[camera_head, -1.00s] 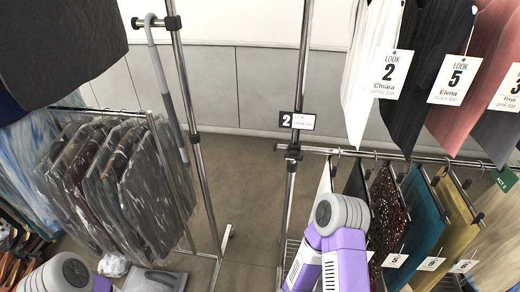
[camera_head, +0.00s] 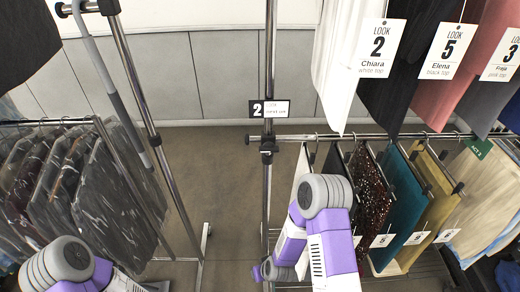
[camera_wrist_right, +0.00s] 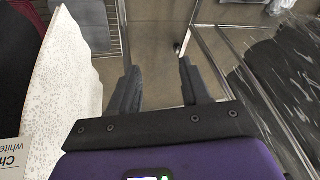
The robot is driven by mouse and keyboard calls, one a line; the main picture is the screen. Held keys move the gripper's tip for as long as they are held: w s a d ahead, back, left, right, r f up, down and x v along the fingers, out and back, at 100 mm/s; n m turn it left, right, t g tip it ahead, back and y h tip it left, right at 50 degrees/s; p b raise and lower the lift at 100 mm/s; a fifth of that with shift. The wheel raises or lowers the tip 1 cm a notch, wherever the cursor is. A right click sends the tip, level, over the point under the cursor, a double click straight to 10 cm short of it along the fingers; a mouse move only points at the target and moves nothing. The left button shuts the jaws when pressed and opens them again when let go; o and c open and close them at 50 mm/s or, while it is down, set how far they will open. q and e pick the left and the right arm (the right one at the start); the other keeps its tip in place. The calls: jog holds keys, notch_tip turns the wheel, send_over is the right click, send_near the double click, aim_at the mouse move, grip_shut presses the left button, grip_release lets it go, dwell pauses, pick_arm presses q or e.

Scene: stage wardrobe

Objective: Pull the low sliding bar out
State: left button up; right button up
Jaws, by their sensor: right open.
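The low sliding bar (camera_head: 375,136) is a thin metal rail on the right rack in the head view. Its left end sticks out a little past the rack's upright (camera_head: 268,80), through a dark clamp, under a "2" label (camera_head: 270,109). Lower garments hang from it. My right arm is in front of the rack, below the bar. My right gripper (camera_wrist_right: 157,75) is open and empty in the right wrist view, beside a white speckled garment (camera_wrist_right: 68,85), with floor between its fingers. The bar is not clearly seen there. My left gripper is out of view.
A left rack with bagged garments (camera_head: 105,195) and a slanted metal post (camera_head: 140,90) stands opposite. Open floor (camera_head: 225,190) lies between the racks. Tops with look tags (camera_head: 378,47) hang above the low bar.

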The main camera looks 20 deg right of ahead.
jog(key=w+d+r+n+t+h+b, duration=0.2)
jog(key=w+r+n+t+h+b, duration=0.15)
jog(key=w, duration=0.65)
jog(key=w+d+r+n+t+h+b, duration=0.25)
jog(key=w+r+t, duration=0.2)
jog(key=w, duration=0.55)
jog(key=w+a+r+t+h+b, duration=0.15)
jog(key=r+t+h+b, duration=0.35)
jog(key=r, duration=0.7)
jog(key=w+a+r+t+h+b, duration=0.1)
jog(key=a+r+h+b, duration=0.1)
jog(key=r+h, duration=0.7)
pick_arm(q)
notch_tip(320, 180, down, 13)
jog(key=p, duration=0.2)
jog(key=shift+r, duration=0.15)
pick_arm(e)
jog(key=w+d+r+y, duration=0.2)
jog(key=w+d+r, duration=0.2)
jog(key=r, duration=0.2)
jog(key=shift+w+r+n, duration=0.3)
jog(key=shift+r, duration=0.05)
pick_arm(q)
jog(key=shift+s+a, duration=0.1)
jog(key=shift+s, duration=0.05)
pick_arm(e)
jog(key=shift+d, duration=0.1)
grip_shut()
